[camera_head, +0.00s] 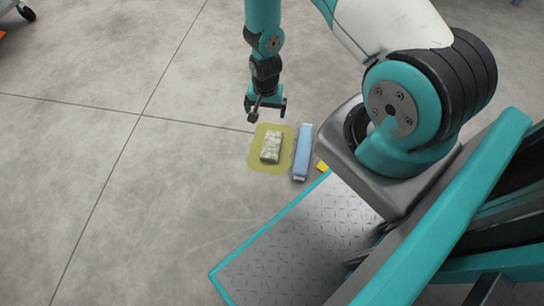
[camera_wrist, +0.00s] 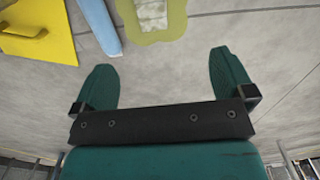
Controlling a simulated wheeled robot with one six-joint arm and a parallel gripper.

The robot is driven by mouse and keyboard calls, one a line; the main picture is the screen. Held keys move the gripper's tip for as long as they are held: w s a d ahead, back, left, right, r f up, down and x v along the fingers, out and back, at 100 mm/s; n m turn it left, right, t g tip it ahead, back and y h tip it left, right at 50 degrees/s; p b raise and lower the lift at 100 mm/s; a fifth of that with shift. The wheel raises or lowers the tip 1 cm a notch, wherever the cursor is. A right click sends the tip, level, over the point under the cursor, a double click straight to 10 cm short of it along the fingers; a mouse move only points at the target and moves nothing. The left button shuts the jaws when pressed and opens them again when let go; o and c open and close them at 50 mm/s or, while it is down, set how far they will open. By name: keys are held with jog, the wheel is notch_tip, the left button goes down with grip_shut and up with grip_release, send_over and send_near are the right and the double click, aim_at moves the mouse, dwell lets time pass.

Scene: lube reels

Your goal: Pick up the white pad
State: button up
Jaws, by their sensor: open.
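The white pad (camera_head: 270,148) is a small whitish, mottled block. It lies on a yellow-green patch (camera_head: 254,160) on the concrete floor. In the wrist view the pad (camera_wrist: 155,16) shows at the top edge, partly cut off, with the yellow-green patch (camera_wrist: 178,25) around it. My gripper (camera_head: 266,110) is above the floor, just beyond the pad in the head view. It also shows in the wrist view (camera_wrist: 165,85) with its two fingers wide apart and nothing between them.
A blue long object (camera_head: 303,152) lies right of the pad, close to the patch. The floor to the left is clear.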

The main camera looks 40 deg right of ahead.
jog(key=b, duration=0.2)
send_over(272, 144)
notch_tip(272, 144, down, 6)
jog(key=f, duration=0.1)
jog(key=shift+m, duration=0.3)
jog(key=f+b, duration=0.2)
jog(key=f, duration=0.1)
jog(key=f+b, duration=0.2)
jog(key=f, duration=0.1)
jog(key=f+b, duration=0.2)
jog(key=f, duration=0.2)
jog(key=shift+s+a+f, duration=0.1)
jog(key=shift+a, duration=0.2)
jog(key=f+b, duration=0.5)
jog(key=shift+w+d+f, duration=0.2)
jog(key=shift+d+f, duration=0.05)
jog(key=shift+r, duration=0.1)
jog(key=shift+c, duration=0.2)
jog(key=c, duration=1)
